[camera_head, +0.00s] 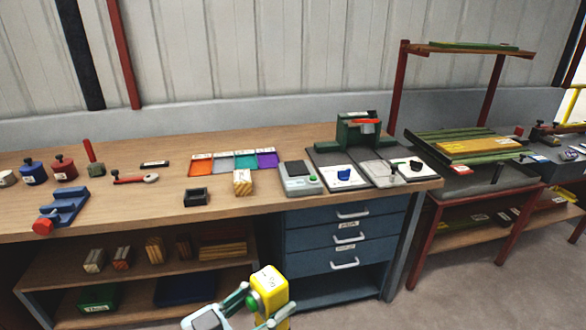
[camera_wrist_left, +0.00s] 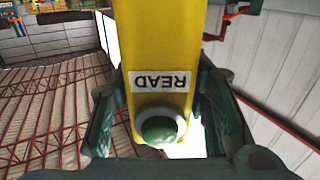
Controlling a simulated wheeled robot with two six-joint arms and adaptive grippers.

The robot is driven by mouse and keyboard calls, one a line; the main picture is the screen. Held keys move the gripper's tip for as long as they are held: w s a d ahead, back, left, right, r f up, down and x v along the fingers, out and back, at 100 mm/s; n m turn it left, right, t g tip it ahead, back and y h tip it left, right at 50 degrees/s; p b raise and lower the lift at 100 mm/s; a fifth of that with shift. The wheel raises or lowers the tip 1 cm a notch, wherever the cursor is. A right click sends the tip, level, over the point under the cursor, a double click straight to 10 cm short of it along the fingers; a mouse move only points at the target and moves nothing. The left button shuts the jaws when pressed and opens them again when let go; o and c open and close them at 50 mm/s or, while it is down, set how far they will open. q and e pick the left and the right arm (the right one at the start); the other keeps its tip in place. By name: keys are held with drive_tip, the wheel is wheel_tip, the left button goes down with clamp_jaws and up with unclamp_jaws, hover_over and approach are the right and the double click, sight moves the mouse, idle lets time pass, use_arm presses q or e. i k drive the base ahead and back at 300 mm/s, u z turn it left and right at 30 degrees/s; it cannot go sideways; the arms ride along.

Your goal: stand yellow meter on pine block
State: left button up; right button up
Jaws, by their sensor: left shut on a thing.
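The yellow meter (camera_head: 270,281) is in my left gripper (camera_head: 266,304), in front of the workbench and below its top. In the left wrist view the meter (camera_wrist_left: 160,45) fills the space between the two fingers (camera_wrist_left: 162,110), with a READ label and a round green button showing. The pine block (camera_head: 242,184), a pale wooden block, stands on the bench top near the front edge, up and left of the meter and apart from it. Its small label is too small to read. My right gripper is in neither view.
A black open box (camera_head: 196,197) sits left of the block, and a grey scale (camera_head: 300,178) stands to its right. Coloured trays (camera_head: 223,163) lie behind it. Several wooden blocks (camera_head: 155,250) stand on the lower shelf. Blue drawers (camera_head: 345,237) are below the bench at right.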

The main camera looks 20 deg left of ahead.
sight(242, 174)
drive_tip(key=z, duration=0.25)
drive_tip(key=i, duration=0.9)
drive_tip(key=u, duration=0.15)
